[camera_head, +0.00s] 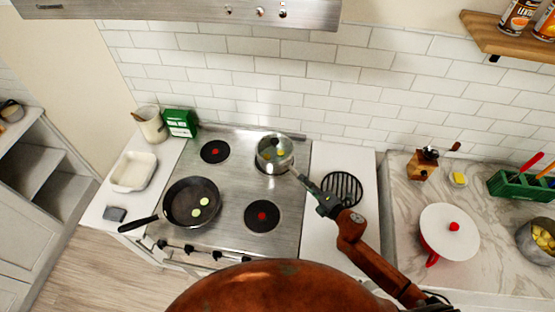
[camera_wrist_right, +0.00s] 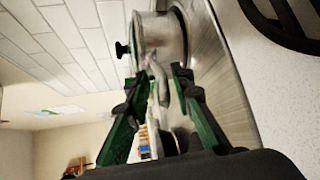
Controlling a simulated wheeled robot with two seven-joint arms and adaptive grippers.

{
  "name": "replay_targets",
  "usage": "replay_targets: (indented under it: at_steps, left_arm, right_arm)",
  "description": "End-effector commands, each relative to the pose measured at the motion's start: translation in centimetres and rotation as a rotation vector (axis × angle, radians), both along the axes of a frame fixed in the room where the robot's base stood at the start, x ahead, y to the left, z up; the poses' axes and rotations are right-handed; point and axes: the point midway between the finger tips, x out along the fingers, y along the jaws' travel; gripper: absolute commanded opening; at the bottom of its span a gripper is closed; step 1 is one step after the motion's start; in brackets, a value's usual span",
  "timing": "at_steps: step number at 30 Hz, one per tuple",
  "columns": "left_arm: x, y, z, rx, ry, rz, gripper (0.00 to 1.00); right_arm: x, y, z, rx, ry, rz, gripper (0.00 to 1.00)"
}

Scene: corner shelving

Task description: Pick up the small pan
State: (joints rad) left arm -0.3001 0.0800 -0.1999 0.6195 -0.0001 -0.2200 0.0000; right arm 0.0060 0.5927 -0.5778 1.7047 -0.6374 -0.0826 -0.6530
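The small pan (camera_head: 264,159) is a silver pot on the back right burner of the stove. It has a long metal handle pointing to the front right. A see-through lid with a black knob (camera_head: 274,147) appears to cover it, with yellow and green bits showing inside. My right gripper (camera_head: 314,190) is at the handle. In the right wrist view the pan (camera_wrist_right: 163,38) is ahead, and its handle (camera_wrist_right: 155,72) lies between the green fingers. A gap shows beside the handle, so the fingers look open around it. My left gripper is out of view.
A black frying pan (camera_head: 188,208) with yellow slices sits at the front left. A black round trivet (camera_head: 342,188) lies right of the stove. A white dish (camera_head: 134,172), a green box (camera_head: 180,122) and a crock (camera_head: 151,125) stand left.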

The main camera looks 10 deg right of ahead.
Motion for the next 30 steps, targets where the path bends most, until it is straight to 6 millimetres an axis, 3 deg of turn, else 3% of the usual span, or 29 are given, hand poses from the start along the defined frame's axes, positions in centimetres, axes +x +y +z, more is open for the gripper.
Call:
replay_targets:
  at_steps: [9,30]
  left_arm:
    - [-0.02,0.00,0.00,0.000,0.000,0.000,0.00]
    - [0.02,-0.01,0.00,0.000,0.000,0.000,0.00]
  right_arm:
    - [-0.02,-0.05,0.00,0.000,0.000,-0.001,0.00]
    - [0.05,0.00,0.24,0.001,-0.004,0.000,0.00]
